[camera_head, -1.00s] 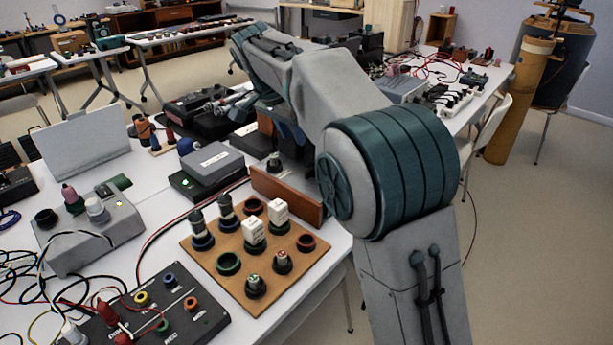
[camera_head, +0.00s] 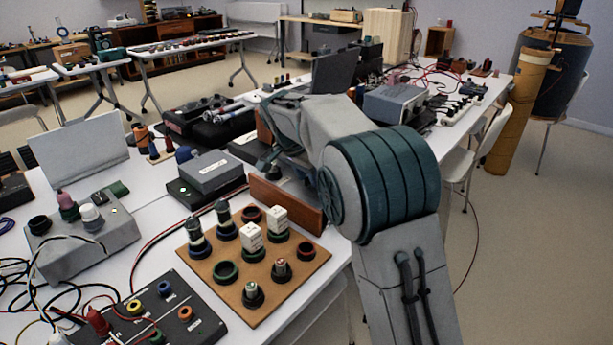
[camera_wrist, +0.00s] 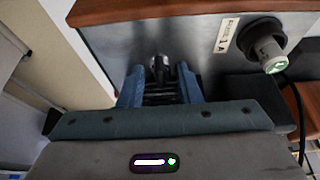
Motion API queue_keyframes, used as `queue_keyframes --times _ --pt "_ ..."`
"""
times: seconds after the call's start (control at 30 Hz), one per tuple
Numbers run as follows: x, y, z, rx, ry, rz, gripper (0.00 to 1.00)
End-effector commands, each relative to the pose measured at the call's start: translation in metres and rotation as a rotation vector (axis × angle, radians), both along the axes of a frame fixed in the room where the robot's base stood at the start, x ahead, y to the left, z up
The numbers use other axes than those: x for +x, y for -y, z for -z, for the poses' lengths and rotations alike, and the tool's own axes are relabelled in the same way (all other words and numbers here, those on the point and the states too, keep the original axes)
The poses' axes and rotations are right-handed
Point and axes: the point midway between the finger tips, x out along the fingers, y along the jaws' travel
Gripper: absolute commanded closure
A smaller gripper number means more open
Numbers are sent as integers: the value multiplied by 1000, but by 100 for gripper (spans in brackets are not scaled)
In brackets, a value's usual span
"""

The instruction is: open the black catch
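In the wrist view, a small dark catch (camera_wrist: 160,66) sits on the grey metal front of a box (camera_wrist: 120,47) with a reddish-brown wooden top edge. My gripper (camera_wrist: 160,78) faces this front. Its two blue fingers are apart, one on each side of the catch, with a gap between them. I cannot tell whether either fingertip touches the catch. The catch's lower part merges with the dark area between the fingers. In the head view my arm reaches over the table, and its own links hide the catch and the fingertips.
A pale round knob or plug (camera_wrist: 268,50) with a label marked A projects from the box front, right of my gripper. In the head view, a wooden socket board (camera_head: 222,270), a grey box (camera_head: 212,172) and an upright wooden panel (camera_head: 285,204) stand near my arm.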

Motion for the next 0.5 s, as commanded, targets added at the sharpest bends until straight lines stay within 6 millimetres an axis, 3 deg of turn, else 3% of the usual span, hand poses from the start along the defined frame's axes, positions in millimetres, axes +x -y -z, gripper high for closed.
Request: queue_keyframes --times 0.17,0.3,0.5 --pt "0 0 0 0 0 0 69" --pt "0 0 0 0 0 0 100" --pt "0 0 0 0 0 -1 100"
